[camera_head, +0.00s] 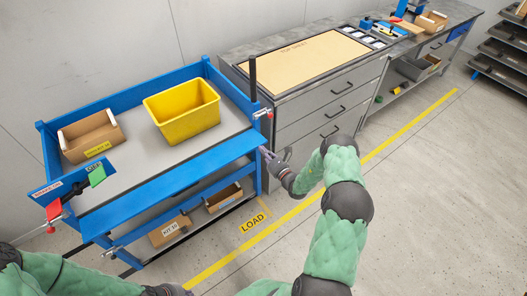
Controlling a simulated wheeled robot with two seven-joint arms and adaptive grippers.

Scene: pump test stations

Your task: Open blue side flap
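The blue side flap (170,184) is the long panel along the near side of a blue cart (125,101). It looks tilted outward rather than upright, but its exact angle is hard to tell. My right gripper (269,155) is by the flap's right end, beside the blue corner post. Its fingers are small and dark, so contact and opening are unclear. My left arm's dark wrist shows at the bottom edge; its fingers are out of frame.
A yellow bin (182,111) and a cardboard box (91,136) stand on the cart's grey top. Boxes (169,231) lie on the lower shelf. A grey drawer cabinet (322,106) stands close on the right. The floor in front, with a yellow line, is clear.

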